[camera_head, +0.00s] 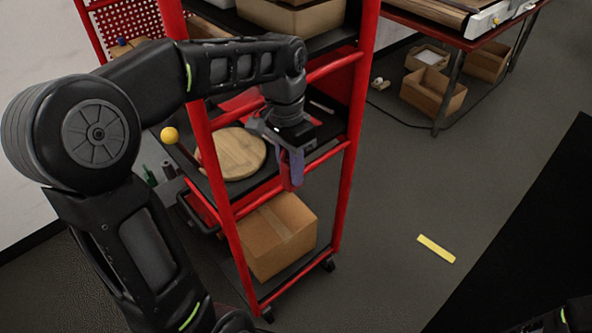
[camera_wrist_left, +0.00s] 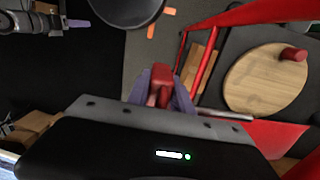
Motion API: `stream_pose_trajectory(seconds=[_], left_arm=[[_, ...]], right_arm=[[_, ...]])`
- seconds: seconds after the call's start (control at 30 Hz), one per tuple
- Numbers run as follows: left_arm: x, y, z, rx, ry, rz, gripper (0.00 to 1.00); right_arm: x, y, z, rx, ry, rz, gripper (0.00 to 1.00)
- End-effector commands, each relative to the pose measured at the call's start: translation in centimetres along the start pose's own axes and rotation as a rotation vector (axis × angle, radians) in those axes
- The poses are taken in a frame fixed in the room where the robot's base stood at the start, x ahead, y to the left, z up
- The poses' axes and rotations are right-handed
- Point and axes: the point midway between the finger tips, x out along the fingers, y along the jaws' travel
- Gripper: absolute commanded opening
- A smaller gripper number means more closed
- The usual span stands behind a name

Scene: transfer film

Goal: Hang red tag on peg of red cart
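The red cart (camera_head: 342,200) is an open frame with shelves in the head view. My left gripper (camera_head: 290,170) points down beside its middle shelf, at the near right side. Its purple fingers are shut on a small red piece, seemingly the red tag (camera_wrist_left: 160,86), in the left wrist view. The fingers hide much of it. A short red cylinder (camera_wrist_left: 294,54) shows over the round wooden board; I cannot tell whether it is the peg. In the left wrist view, part of my right arm and a purple fingertip (camera_wrist_left: 78,23) show at the upper left; its opening is unclear.
The round wooden board (camera_head: 236,154) lies on the cart's middle shelf, and a cardboard box (camera_head: 276,235) stands on the bottom shelf. A yellow ball-shaped end (camera_head: 169,135) shows at the cart's left. A red-edged table (camera_head: 470,42) stands behind right.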

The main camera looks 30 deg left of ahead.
Motion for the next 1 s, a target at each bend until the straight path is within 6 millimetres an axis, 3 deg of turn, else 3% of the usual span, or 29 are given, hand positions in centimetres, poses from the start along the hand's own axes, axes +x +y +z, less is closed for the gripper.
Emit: stream_pose_trajectory(seconds=[0.03, 0.23, 0.33, 1.0], left_arm=[[-2.7, -3.3, -0.1, -0.024, 0.041, -0.090, 0.52], [-6.1, -0.9, -0.1, -0.026, 0.051, -0.061, 0.52], [-8.0, 0.1, 0.0, -0.025, 0.050, -0.048, 0.52], [-8.1, 1.4, -0.1, -0.013, 0.042, -0.030, 0.52]], right_arm=[[0.1, 0.0, 0.0, -0.001, 0.000, -0.001, 0.36], [0.3, 0.1, -0.1, -0.002, 0.002, -0.002, 0.36], [-1.0, -0.4, 0.1, -0.001, -0.001, 0.000, 0.36], [-1.1, -0.3, 0.1, 0.002, -0.003, 0.003, 0.36]])
